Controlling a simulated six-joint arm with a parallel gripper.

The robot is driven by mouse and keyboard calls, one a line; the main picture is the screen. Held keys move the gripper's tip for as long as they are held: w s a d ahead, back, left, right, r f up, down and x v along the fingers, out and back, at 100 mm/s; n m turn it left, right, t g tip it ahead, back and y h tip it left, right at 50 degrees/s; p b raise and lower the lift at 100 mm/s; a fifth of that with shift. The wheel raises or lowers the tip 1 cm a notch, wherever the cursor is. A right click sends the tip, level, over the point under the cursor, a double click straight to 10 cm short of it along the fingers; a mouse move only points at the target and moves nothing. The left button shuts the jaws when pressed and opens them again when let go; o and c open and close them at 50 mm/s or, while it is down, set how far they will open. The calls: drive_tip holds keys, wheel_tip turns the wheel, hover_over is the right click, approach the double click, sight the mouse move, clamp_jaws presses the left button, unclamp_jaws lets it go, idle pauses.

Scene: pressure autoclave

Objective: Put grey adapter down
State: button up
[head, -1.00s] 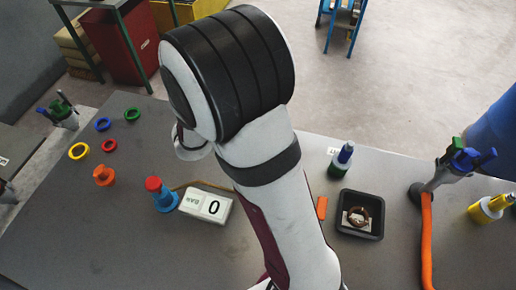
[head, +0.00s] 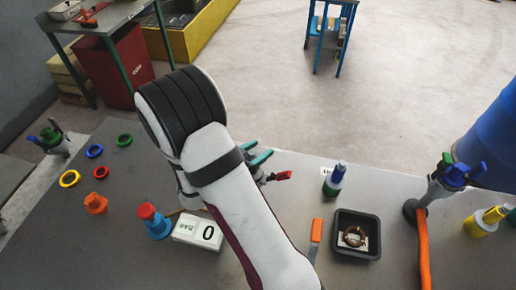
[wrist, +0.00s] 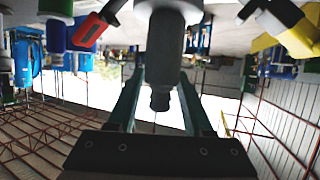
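My gripper (head: 258,160) shows beyond my forearm in the head view, above the far part of the bench. Its teal fingers stand on both sides of the grey adapter (wrist: 165,60) in the wrist view and look shut on it. The adapter is a stepped grey cylinder with a narrower, darker end. A red-tipped lever (wrist: 95,28) and a yellow-tipped lever (wrist: 298,38) flank it; the red lever also shows in the head view (head: 283,176). My forearm hides part of the gripper. The contact points are not fully clear.
A black tray (head: 374,252) with a brown ring and a green-blue fitting (head: 335,180) stand to the right. A BAR display (head: 197,233), a blue fitting with a red top (head: 154,221) and coloured rings stand left. Grey bench (head: 290,212) shows bare between.

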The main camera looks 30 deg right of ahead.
drive_tip(key=shift+r, duration=0.3)
drive_tip(key=v, duration=1.2)
drive_tip(key=w+a+r+n+t+y, duration=0.35)
drive_tip(key=w+a+y, duration=0.25)
drive_tip(key=a+y, duration=0.65)
drive_tip(key=s+a+r+n+g+y, duration=0.2)
drive_tip(key=s+n+g+y, duration=0.2)
drive_tip(key=s, duration=0.8)
drive_tip(key=s+d+g+h, duration=0.2)
drive_tip(key=s+d+g, duration=0.2)
drive_tip(key=s, duration=1)
drive_tip(key=d, duration=0.2)
drive_tip(key=shift+d+f+g, duration=0.35)
drive_tip(key=shift+s+n, duration=0.1)
drive_tip(key=shift+n, duration=0.15)
